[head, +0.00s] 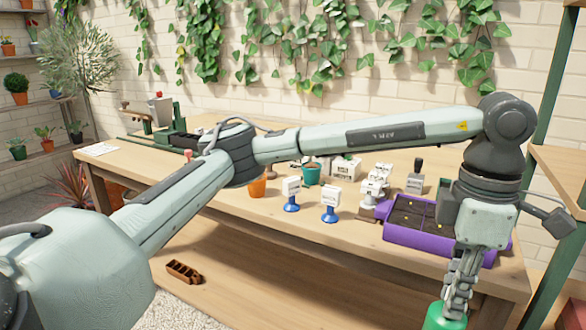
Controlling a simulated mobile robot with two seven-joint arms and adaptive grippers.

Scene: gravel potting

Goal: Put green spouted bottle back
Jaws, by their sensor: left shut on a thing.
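My left arm reaches across the picture from the left, and its gripper (457,300) points down at the lower right, in front of the table's edge. It is shut on the green spouted bottle (443,319). Only the top of the bottle shows, cut off by the bottom edge of the picture, so its spout and base cannot be made out. The bottle is apart from the wooden table (350,235). My right gripper is not in view.
A purple tray (400,238) with dark compartments sits at the table's right end, partly behind my gripper. Blue-based white labelled items (330,205), an orange pot (257,188) and a teal pot (311,174) stand left of it. A green post (553,100) rises at right.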

